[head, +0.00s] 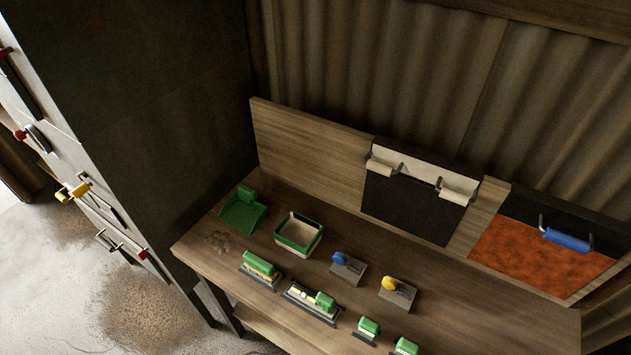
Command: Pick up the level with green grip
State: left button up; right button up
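A level with a green grip (311,302) lies on the wooden workbench (470,309), near its front edge. It has a dark base, a pale yellowish strip on its left part and the green grip on its right part. Nothing covers it. Neither of my grippers shows in the head view.
A green-handled brush-like tool (260,268) lies just left of the level. Behind are a green dustpan (243,211), a green-rimmed box (298,233), a blue-knobbed block (347,267) and a yellow-knobbed block (397,291). Small green-handled tools (368,329) sit to the right. A dark cabinet (145,95) stands left.

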aim_at(325, 304)
jog(key=i+l+u, duration=0.15)
jog(key=u, duration=0.2)
jog(key=i+l+u, duration=0.25)
jog(key=u, duration=0.15)
jog(key=i+l, duration=0.05)
jog(key=i, duration=0.05)
